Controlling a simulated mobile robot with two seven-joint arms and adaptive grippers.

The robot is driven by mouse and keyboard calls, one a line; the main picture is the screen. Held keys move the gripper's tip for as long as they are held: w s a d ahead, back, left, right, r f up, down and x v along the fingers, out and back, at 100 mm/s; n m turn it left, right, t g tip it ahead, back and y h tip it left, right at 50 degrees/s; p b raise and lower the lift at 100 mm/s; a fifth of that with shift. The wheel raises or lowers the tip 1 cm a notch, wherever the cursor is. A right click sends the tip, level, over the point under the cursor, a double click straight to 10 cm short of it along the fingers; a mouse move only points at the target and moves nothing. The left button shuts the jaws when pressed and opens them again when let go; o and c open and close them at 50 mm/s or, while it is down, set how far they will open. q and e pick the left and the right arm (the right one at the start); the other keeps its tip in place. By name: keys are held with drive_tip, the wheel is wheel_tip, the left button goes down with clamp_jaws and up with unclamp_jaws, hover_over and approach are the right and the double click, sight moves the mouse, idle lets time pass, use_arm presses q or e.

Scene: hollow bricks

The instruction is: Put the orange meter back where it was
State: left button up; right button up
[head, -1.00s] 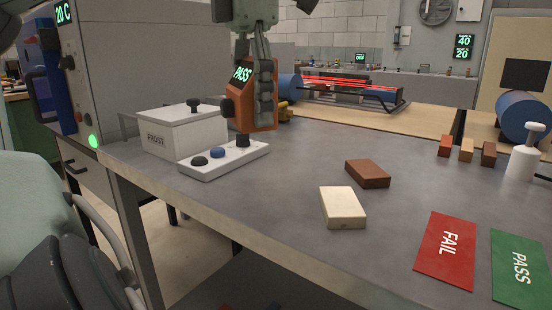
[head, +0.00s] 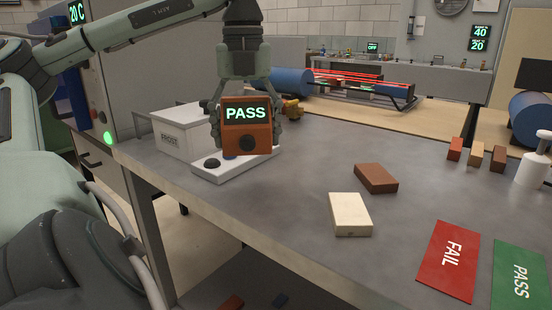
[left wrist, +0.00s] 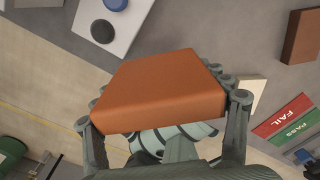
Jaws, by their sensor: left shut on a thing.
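The orange meter (head: 235,143) has a lit screen reading PASS and a dark knob below it, facing the head camera. My left gripper (head: 246,132) is shut on it, with fingers on both its sides. In the left wrist view the meter's plain orange face (left wrist: 165,88) fills the middle between the fingers. Behind and below it in the head view is a white base plate (head: 207,176) with a black and a blue button. The meter hides part of this plate, so I cannot tell the exact gap. My right gripper is not in view.
A white FROST box (head: 178,138) stands beside the plate. A cream brick (head: 350,214) and a brown brick (head: 376,178) lie to the right. Red FAIL (head: 447,262) and green PASS (head: 519,273) cards lie at the front right. The grey bench between is clear.

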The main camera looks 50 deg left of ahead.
use_arm(q)
drive_tip(key=p, duration=0.1)
hover_over(275, 180)
drive_tip(key=s, duration=0.1)
wheel_tip(275, 180, down, 3)
drive_tip(key=shift+r, duration=0.15)
drive_tip(key=shift+w+d+f, duration=0.1)
drive_tip(key=shift+w+f, duration=0.2)
drive_tip(key=shift+w, duration=0.15)
wheel_tip(275, 180, down, 3)
drive_tip(key=shift+f+p, duration=0.2)
drive_tip(key=shift+p, duration=0.1)
drive_tip(key=shift+f, duration=0.35)
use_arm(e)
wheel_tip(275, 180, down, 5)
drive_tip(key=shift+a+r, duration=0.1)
use_arm(q)
drive_tip(key=shift+f, duration=0.1)
drive_tip(key=o, duration=1)
drive_tip(key=shift+o, duration=2.3)
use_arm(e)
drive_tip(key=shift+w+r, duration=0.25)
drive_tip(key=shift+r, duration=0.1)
